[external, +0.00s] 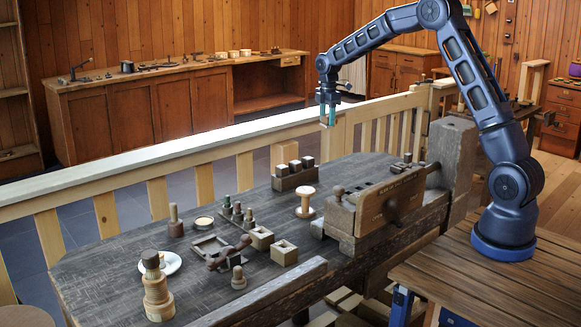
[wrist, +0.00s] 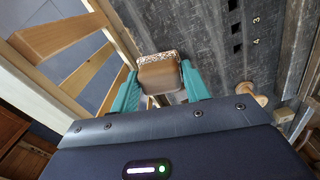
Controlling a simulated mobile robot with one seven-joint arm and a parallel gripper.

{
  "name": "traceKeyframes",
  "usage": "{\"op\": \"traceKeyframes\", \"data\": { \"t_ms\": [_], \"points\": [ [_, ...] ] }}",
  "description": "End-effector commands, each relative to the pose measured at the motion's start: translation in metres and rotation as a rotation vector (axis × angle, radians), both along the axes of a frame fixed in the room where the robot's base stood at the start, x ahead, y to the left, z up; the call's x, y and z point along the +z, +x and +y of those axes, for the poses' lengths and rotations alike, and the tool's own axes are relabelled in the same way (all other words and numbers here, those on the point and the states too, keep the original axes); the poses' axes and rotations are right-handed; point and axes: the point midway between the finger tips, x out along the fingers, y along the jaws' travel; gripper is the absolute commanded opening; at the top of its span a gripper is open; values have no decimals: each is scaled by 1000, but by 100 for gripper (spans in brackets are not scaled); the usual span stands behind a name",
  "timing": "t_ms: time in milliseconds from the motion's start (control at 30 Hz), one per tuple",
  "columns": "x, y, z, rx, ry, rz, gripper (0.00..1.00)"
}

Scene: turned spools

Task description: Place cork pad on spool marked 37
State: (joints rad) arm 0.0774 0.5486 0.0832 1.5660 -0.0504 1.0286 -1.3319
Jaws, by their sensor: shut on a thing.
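My gripper (external: 328,112) hangs above the railing behind the bench, well up and to the right of the spool in the external view. In the wrist view its teal fingers (wrist: 160,85) are shut on the cork pad (wrist: 158,76), a brown block with a speckled pale edge. The pad is too small to make out in the external view. A pale wooden spool (external: 305,201) stands upright on the bench, left of the vise. What seems to be this spool (wrist: 284,113) shows at the right of the wrist view. No mark 37 is readable on it.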

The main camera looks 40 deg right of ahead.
Motion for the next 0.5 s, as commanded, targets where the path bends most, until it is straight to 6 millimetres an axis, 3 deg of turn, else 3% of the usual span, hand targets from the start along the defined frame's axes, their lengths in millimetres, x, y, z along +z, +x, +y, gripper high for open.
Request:
{"op": "traceKeyframes", "data": {
  "t_ms": [167, 267, 500],
  "points": [
    [14, -7, 22, 14, 2, 0, 24],
    [23, -18, 52, 34, 3, 0, 24],
    [50, -64, 143, 94, 6, 0, 24]
  ]
}}
